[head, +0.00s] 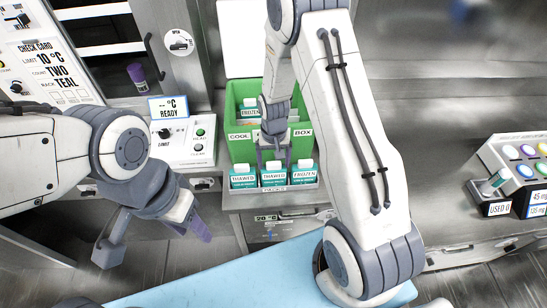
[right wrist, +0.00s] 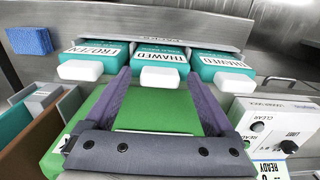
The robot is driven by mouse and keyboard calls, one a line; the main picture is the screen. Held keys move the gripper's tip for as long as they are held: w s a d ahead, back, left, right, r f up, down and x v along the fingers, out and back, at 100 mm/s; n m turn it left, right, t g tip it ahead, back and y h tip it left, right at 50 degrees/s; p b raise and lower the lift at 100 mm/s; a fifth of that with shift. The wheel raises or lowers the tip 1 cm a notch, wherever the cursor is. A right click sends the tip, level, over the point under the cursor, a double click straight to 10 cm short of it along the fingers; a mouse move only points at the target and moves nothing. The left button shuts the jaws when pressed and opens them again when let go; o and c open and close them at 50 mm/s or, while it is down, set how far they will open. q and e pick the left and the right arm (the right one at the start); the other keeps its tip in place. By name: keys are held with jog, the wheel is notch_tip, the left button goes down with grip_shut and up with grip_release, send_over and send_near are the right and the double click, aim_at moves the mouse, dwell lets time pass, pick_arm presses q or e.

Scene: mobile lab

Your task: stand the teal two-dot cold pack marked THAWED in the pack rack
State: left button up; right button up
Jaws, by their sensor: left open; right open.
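Three teal packs with white caps stand in a row in front of the green box: a left THAWED pack (head: 243,178), a middle THAWED pack (head: 273,178) and a right FROZEN pack (head: 303,176). Their dots are too small to read. The grey holder under them (head: 312,186) has a small label on its front. My right gripper (head: 274,158) is open above the middle pack. In the right wrist view its fingers (right wrist: 158,82) point at the middle pack (right wrist: 160,52), one to each side. My left gripper (head: 155,238) is open and empty, left of the row.
The green COOL BOX (head: 240,153) behind the row holds another FROZEN pack (head: 250,103). A control panel (head: 183,145) with a READY display stands left of it. Coloured discs and a USED holder (head: 497,208) are at right.

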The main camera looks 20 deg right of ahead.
notch_tip(320, 180, up, 13)
jog(key=b, duration=0.3)
jog(key=s+a+r+n, duration=0.5)
jog(key=s+a, duration=0.4)
jog(key=a, duration=0.1)
jog(key=s+a+r+n, duration=0.1)
jog(key=s+a+n, duration=0.1)
jog(key=s, duration=0.5)
jog(key=s+a+r+n+y, duration=0.1)
jog(key=s+a+n, duration=0.1)
jog(key=s, duration=0.5)
jog(key=shift+s+n, duration=0.4)
jog(key=shift+n, duration=0.4)
jog(key=shift+a+r, duration=0.1)
